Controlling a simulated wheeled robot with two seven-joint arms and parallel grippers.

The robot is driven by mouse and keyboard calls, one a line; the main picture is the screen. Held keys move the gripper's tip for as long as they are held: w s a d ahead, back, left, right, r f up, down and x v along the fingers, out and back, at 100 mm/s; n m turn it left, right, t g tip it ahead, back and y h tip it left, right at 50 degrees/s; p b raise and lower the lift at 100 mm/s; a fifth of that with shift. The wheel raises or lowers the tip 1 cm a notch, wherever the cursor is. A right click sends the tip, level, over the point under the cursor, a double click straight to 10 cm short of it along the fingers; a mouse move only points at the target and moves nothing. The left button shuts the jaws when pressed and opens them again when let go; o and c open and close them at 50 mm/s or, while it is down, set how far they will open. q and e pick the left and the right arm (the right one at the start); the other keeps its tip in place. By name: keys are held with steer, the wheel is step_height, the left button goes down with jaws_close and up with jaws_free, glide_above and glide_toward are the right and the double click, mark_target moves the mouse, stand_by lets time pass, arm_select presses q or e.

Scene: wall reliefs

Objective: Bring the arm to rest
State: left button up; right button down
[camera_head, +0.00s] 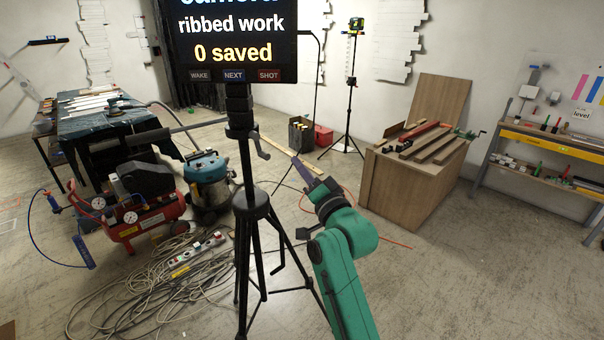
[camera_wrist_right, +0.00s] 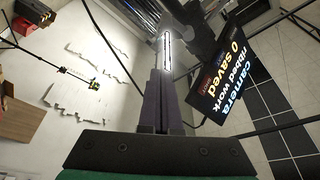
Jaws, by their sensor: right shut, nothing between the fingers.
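My right arm (camera_head: 335,275), green, rises from the bottom of the head view. Its gripper (camera_head: 298,163) points up and to the left, just right of the tripod, with its dark purple fingers together and empty. The shut fingers also show in the right wrist view (camera_wrist_right: 158,78), pointing up in the picture. A black screen (camera_head: 232,38) on a black tripod (camera_head: 257,205) reads "ribbed work" and "0 saved", with three labelled buttons along its lower edge. The screen also shows tilted in the wrist view (camera_wrist_right: 232,85), right of the fingers and apart from them. My left gripper is out of view.
A red compressor (camera_head: 140,215), a vacuum (camera_head: 207,180) and coiled cables (camera_head: 150,290) lie on the left. A workbench (camera_head: 550,142) is at the far right. The floor at lower right is clear.

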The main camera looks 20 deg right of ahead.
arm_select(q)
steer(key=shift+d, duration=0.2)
arm_select(e)
steer(key=shift+s+d+f, duration=0.15)
steer(key=shift+s+d, duration=0.05)
steer(key=shift+d, duration=0.15)
